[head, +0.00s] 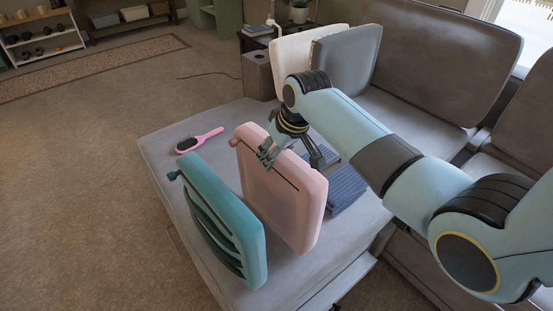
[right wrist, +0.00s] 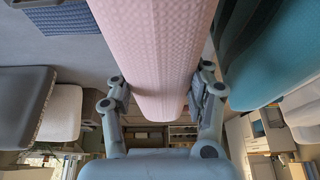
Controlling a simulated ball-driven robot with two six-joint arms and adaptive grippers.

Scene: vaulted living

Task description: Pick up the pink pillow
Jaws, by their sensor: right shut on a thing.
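The pink pillow (head: 283,195) stands upright on the grey ottoman (head: 160,150), just behind a teal pillow (head: 222,222). My right gripper (head: 268,155) is at the pink pillow's top edge, one finger on its near face. In the right wrist view the two fingers (right wrist: 162,98) are on either side of the pink pillow (right wrist: 150,60) and shut on it. The pillow's lower edge seems to be at the ottoman; whether it touches, I cannot tell. My left gripper is not in view.
A pink hairbrush (head: 200,140) lies at the ottoman's left side. Folded blue cloth (head: 345,188) lies right of the pink pillow, partly behind my arm. A grey sofa (head: 440,75) with grey (head: 346,62) and white pillows stands behind. Open carpet lies to the left.

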